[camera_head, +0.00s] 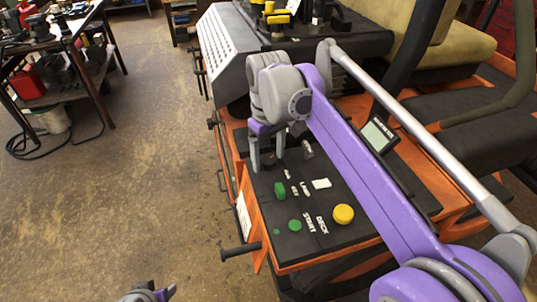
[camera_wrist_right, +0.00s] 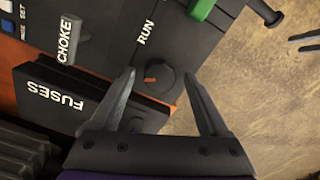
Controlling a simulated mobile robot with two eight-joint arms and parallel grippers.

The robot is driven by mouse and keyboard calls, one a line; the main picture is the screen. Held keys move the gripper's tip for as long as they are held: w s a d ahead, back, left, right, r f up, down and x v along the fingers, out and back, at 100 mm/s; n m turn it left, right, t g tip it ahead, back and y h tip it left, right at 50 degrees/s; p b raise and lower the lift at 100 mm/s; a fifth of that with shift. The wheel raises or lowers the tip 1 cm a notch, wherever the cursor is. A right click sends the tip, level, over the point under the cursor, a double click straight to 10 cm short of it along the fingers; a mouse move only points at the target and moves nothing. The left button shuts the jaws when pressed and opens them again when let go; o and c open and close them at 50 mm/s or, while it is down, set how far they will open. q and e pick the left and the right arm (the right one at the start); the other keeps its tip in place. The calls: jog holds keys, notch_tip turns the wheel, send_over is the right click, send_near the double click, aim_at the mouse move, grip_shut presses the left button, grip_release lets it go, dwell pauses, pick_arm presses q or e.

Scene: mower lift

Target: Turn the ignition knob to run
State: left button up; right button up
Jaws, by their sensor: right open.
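The ignition knob (camera_wrist_right: 158,82) is a round dark dial with an orange-red pointer mark, seen in the right wrist view. The mark points left in that view. A white RUN label (camera_wrist_right: 146,33) is printed above it on the black panel. My right gripper (camera_wrist_right: 160,73) is open, with one finger on each side of the knob; I cannot tell whether they touch it. In the head view, my right gripper (camera_head: 267,161) points down at the panel's far left part, where the knob is hard to make out. My left gripper (camera_head: 152,293) is low, partly cut off, with its fingers apart.
A grey choke lever (camera_wrist_right: 68,42) and a raised fuses cover (camera_wrist_right: 50,100) are near the knob. A green lever (camera_head: 279,190), green start button (camera_head: 295,225) and yellow deck knob (camera_head: 343,214) are on the panel.

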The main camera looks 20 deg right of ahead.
grip_shut()
pick_arm(q)
jog(key=shift+r, duration=0.1)
dwell(0.3)
pick_arm(e)
jog(key=m+p, duration=0.1)
jog(key=m, duration=0.4)
jog(key=shift+r+m, duration=0.1)
jog(key=shift+m, duration=0.3)
pick_arm(q)
jog(key=shift+w+r+p, duration=0.2)
jog(key=shift+w+r, duration=0.1)
jog(key=shift+r, duration=0.25)
jog(key=shift+w+r+p, duration=0.15)
jog(key=shift+w+r, duration=0.1)
jog(key=shift+r, duration=0.3)
pick_arm(e)
jog(key=m, duration=0.5)
jog(key=shift+m, duration=0.4)
grip_release()
